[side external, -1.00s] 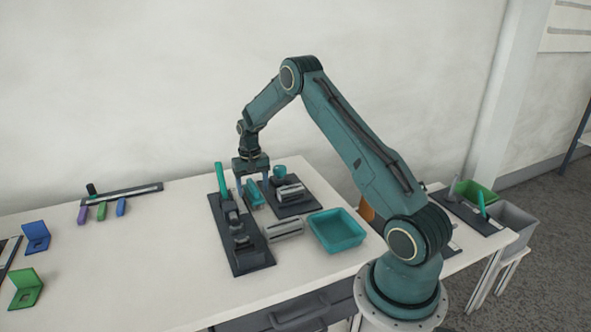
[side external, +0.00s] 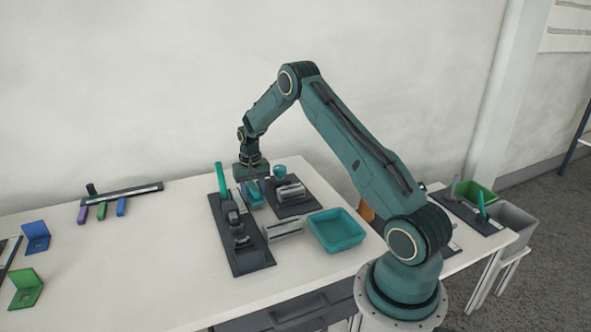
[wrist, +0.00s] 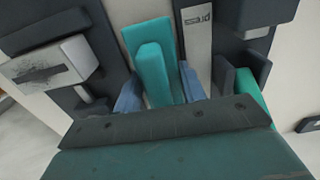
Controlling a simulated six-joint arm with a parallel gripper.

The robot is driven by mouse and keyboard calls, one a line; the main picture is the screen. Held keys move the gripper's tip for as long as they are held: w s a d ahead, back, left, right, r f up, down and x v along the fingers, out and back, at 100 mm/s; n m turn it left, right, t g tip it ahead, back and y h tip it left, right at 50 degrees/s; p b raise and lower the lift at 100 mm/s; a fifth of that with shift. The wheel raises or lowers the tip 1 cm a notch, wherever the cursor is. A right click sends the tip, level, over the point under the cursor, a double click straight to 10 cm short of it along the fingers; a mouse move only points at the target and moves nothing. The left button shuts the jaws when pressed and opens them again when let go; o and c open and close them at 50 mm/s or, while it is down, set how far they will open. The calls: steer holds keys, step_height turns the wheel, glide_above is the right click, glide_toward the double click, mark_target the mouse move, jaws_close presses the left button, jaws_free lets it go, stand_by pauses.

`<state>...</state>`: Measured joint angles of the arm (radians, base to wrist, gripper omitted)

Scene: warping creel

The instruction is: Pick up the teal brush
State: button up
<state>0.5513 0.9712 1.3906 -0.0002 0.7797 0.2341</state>
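The teal brush (side external: 255,200) lies on the bench in the gap between two dark boards. In the wrist view the brush (wrist: 152,68) has a wide flat base with a narrower raised grip along it. My gripper (side external: 251,186) is low over the brush, pointing down. In the wrist view my gripper (wrist: 162,88) is open, with one bluish finger on each side of the raised grip. I cannot tell whether either finger touches it. The near end of the brush is hidden by the gripper body.
A dark board (side external: 250,260) with grey fixtures and an upright teal handle (side external: 221,177) stands close on the left. Another dark board (side external: 297,209) with a grey block and teal cup (side external: 280,171) is close on the right. A teal tray (side external: 336,231) sits in front.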

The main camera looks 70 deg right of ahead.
mark_target(252, 185)
steer(key=shift+r, duration=0.1)
step_height(252, 185, up, 20)
stand_by(1.0)
steer(key=shift+o, duration=1.2)
steer(key=shift+c, duration=0.6)
steer(key=s+d+f, duration=0.2)
steer(key=s+f, duration=0.5)
steer(key=s, duration=0.1)
steer(key=shift+s+d+f, duration=0.15)
steer(key=shift+s+d, duration=0.1)
steer(key=shift+s, duration=0.15)
steer(key=shift+f, duration=0.1)
